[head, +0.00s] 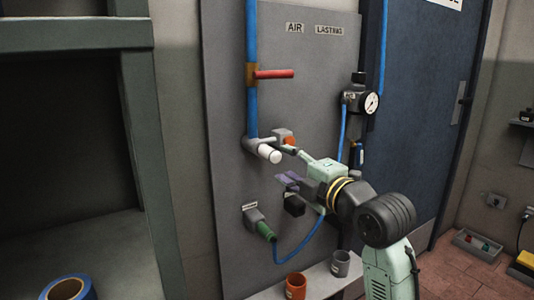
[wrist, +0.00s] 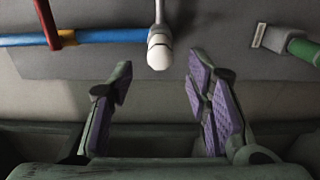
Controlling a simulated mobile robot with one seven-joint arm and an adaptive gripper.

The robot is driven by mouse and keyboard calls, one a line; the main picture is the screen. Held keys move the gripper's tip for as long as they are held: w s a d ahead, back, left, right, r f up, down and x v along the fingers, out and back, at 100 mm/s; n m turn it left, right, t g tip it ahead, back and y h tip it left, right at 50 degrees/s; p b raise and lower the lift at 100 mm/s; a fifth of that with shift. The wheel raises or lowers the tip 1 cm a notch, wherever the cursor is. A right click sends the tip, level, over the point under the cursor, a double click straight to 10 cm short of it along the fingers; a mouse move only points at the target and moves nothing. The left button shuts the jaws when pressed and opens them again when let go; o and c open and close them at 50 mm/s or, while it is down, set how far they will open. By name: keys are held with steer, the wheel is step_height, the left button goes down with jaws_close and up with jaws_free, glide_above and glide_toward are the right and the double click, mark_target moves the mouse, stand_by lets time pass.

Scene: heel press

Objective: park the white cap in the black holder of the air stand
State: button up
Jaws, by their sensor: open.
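The white cap (head: 268,154) sits on the end of the fitting at the foot of the blue pipe on the grey panel. It also shows in the wrist view (wrist: 159,50), just beyond and between my fingertips, apart from both. My gripper (head: 287,181) is open and empty, slightly below and right of the cap in the head view. Its purple-padded fingers stand wide apart in the wrist view (wrist: 160,75). A black block (head: 294,205) on the panel just below my gripper looks like the black holder; my gripper partly covers it, and its opening cannot be made out.
The blue pipe (head: 252,100) carries a red-handled valve (head: 274,74). A green coupling (head: 265,230) with a blue hose hangs lower left. A gauge (head: 371,103) is at the right. An orange cup (head: 296,286) and a grey cup (head: 341,263) stand on a ledge below.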

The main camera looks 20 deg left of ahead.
mark_target(269, 154)
steer(key=shift+p+x, duration=0.65)
steer(key=shift+x, duration=3.9)
steer(key=shift+b, duration=0.45)
steer(key=shift+c, duration=0.6)
jaws_close()
steer(key=shift+s+d, duration=0.1)
steer(key=shift+b+v, duration=0.85)
steer(key=shift+v, duration=2.05)
